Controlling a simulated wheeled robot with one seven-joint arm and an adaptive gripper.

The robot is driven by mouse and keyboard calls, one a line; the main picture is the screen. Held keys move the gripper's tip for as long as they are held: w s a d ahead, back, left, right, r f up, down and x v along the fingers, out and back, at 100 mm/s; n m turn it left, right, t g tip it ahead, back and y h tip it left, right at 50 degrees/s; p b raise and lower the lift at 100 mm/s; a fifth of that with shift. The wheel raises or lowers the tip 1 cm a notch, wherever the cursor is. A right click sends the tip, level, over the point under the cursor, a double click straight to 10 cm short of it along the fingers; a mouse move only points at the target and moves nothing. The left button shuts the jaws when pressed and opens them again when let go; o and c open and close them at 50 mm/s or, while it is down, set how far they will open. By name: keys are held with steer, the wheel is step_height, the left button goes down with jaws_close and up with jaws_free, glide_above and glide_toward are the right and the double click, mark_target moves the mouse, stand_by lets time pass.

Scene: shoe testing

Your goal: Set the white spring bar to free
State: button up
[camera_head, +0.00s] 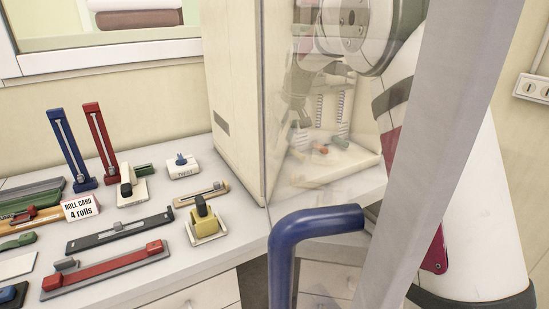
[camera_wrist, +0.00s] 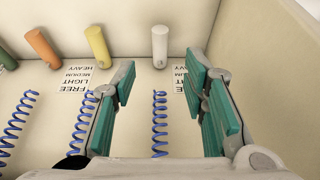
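The white spring bar (camera_wrist: 160,46) is a short upright-looking cylinder in the wrist view, at the HEAVY end of its label column (camera_wrist: 180,78). A blue coil spring (camera_wrist: 160,122) lies below it in the picture, in line with it. My gripper (camera_wrist: 160,76) is open, with teal pads on either side of the white bar's line, and nothing is between them. The right finger partly hides the white bar's label. In the head view my gripper (camera_head: 300,88) is seen through clear panels inside the cabinet; I cannot make out the white bar there.
Yellow (camera_wrist: 97,46), orange (camera_wrist: 42,48) and green (camera_wrist: 6,57) bars stand to the left. A cabinet wall (camera_wrist: 275,60) is close on the right. In the head view, a blue handle (camera_head: 300,225) stands in front, and a table (camera_head: 215,262) holds several tools.

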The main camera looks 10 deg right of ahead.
steer(key=x, duration=0.9)
steer(key=shift+w+f, duration=0.15)
steer(key=shift+f, duration=0.15)
steer(key=shift+r, duration=0.1)
jaws_close()
